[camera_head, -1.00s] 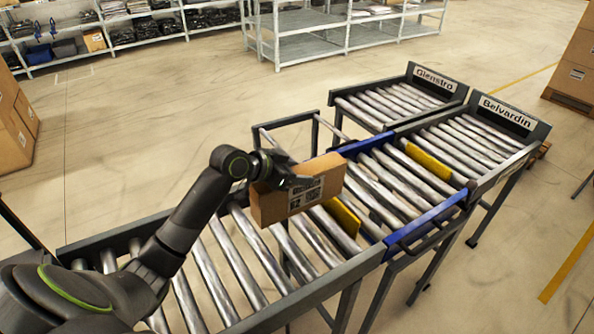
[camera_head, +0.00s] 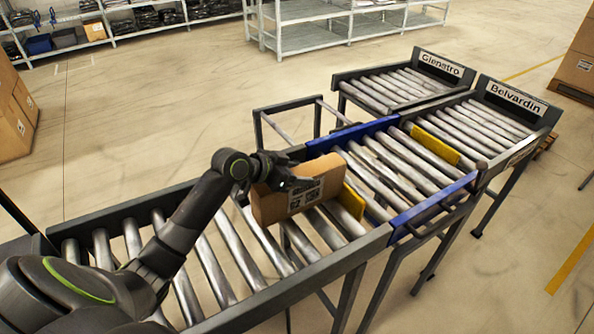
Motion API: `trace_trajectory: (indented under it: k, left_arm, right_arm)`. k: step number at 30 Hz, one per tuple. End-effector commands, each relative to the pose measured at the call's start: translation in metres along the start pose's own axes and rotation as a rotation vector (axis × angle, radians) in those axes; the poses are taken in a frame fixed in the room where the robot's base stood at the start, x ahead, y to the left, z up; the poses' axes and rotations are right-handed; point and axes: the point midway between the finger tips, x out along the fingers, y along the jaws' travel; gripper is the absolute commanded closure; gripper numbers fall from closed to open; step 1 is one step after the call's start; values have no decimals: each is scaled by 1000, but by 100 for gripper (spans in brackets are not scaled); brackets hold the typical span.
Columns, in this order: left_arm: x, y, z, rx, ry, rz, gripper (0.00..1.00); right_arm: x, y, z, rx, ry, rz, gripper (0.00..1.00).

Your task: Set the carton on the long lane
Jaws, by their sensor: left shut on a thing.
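A brown carton (camera_head: 306,197) with a printed label on its near side is held by my left gripper (camera_head: 290,184), which is shut on it from the left. The carton is over the far end of the near roller lane (camera_head: 222,262), close to a yellow plate (camera_head: 353,202). I cannot tell whether its underside touches the rollers. Beyond a blue-sided transfer section (camera_head: 400,180) are two lanes, one with a sign reading Glenstro (camera_head: 441,64) and one reading Belvardin (camera_head: 516,99). The Belvardin lane (camera_head: 480,130) continues straight on from the transfer section. My right gripper is not in view.
A second yellow plate (camera_head: 436,147) stands at the far side of the transfer section. An open frame (camera_head: 290,118) stands behind the near lane. Shelving (camera_head: 330,30) stands at the back, with stacked boxes (camera_head: 14,115) at the left. The floor between is clear.

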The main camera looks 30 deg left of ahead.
Motion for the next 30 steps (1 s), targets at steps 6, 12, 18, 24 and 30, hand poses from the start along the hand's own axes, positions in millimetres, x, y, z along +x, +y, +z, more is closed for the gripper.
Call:
trace_trajectory:
  k: [6, 12, 18, 24, 30]
  left_arm:
    - [0, 0, -2, 1, 4, 0, 46]
    - [0, 0, -1, 1, 3, 0, 22]
    - [0, 0, 1, -1, -3, 0, 22]
    - [-8, -1, 1, 1, -1, -2, 22]
    - [-39, -1, 1, 5, -2, -4, 22]
  right_arm:
    - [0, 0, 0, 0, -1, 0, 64]
    - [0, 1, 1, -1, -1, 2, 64]
    - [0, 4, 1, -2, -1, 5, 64]
    - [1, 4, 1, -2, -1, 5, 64]
    - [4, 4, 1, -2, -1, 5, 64]
